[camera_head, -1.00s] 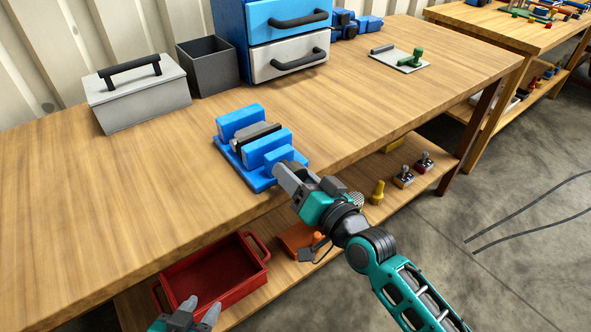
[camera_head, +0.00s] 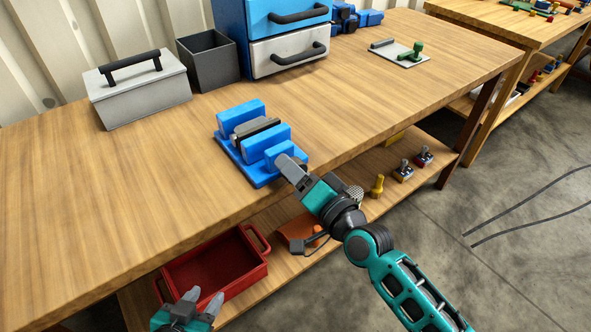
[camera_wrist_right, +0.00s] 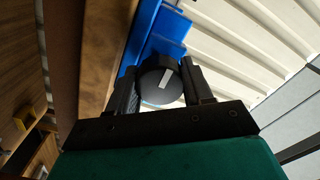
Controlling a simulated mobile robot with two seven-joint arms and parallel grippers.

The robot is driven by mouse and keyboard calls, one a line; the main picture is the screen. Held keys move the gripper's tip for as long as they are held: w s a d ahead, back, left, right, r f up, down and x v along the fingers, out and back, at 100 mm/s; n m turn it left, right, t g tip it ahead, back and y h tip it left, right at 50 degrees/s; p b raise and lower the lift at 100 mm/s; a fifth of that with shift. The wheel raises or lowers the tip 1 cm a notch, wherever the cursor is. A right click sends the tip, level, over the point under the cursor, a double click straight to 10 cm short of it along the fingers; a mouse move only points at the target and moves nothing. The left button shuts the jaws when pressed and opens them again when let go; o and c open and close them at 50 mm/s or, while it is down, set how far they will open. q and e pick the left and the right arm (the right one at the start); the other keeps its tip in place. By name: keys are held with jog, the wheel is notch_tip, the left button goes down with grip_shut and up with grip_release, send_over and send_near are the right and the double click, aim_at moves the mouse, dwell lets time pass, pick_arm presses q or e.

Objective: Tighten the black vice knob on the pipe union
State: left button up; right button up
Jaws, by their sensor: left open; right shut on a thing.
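The blue vice (camera_head: 264,140) stands on the workbench near its front edge, with a dark grey piece (camera_head: 250,130), likely the pipe union, between its jaws. The black knob (camera_wrist_right: 159,82) with a white mark shows in the right wrist view, between the fingers of my right gripper (camera_wrist_right: 157,92). In the head view my right gripper (camera_head: 285,168) is at the vice's front end and hides the knob. It is shut on the knob. My left gripper (camera_head: 202,302) is open and empty, low at the bottom, in front of the red tray.
A red tray (camera_head: 262,272), an orange tool (camera_head: 292,232) and several small parts lie on the lower shelf. On the bench stand a grey toolbox (camera_head: 140,98), a dark bin (camera_head: 208,66), a drawer unit (camera_head: 290,52) and a plate with a green clamp (camera_head: 398,56).

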jog(key=shift+a+f, duration=0.1)
jog(key=o, duration=1)
jog(key=shift+o, duration=0.2)
jog(key=v, duration=1.3)
